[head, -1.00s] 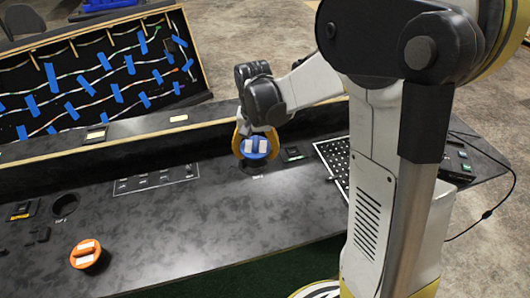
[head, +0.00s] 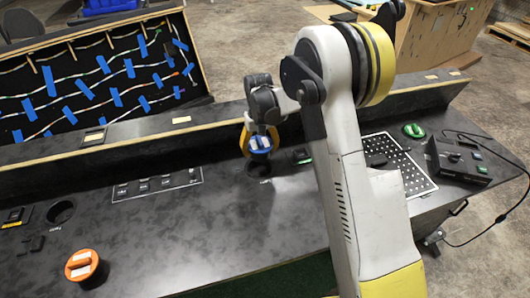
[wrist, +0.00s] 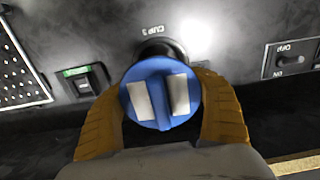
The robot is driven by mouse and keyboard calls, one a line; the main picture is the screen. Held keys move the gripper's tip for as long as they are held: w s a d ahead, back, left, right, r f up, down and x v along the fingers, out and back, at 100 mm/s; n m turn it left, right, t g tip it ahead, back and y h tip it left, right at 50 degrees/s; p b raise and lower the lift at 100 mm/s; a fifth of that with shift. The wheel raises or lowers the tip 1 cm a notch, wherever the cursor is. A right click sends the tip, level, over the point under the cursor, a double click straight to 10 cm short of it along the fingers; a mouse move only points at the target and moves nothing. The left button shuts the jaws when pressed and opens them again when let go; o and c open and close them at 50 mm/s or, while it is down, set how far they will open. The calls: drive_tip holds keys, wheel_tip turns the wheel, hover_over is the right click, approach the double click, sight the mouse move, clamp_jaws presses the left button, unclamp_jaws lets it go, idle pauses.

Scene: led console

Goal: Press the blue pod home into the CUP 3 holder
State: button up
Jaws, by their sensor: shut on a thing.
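The blue pod (head: 259,143), with two pale pads on top, is held in my gripper (head: 260,147). In the wrist view the pod (wrist: 158,94) sits between the two yellow fingers, which are shut on its sides. The CUP 3 holder (head: 259,169) is a dark round opening in the console, showing just below the pod in the head view. In the wrist view the holder (wrist: 160,48) shows as a dark ring partly hidden behind the pod, with the CUP 3 label upside down. The pod appears to be above the holder, apart from it; the exact gap is unclear.
An orange pod (head: 84,266) stands at the front left of the console, near another empty round holder (head: 61,212). A green-lit switch (head: 301,156) is close right of CUP 3. A raised ledge (head: 150,138) runs behind. A perforated panel (head: 397,165) lies to the right.

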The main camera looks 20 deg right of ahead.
drive_tip(key=shift+w+f, duration=0.3)
drive_tip(key=shift+f, duration=0.3)
drive_tip(key=shift+f+b, duration=1.5)
drive_tip(key=shift+f, duration=0.85)
drive_tip(key=shift+f+b, duration=1.1)
drive_tip(key=shift+f, duration=0.4)
drive_tip(key=shift+s, duration=0.1)
drive_tip(key=o, duration=1.4)
drive_tip(key=shift+c, duration=0.2)
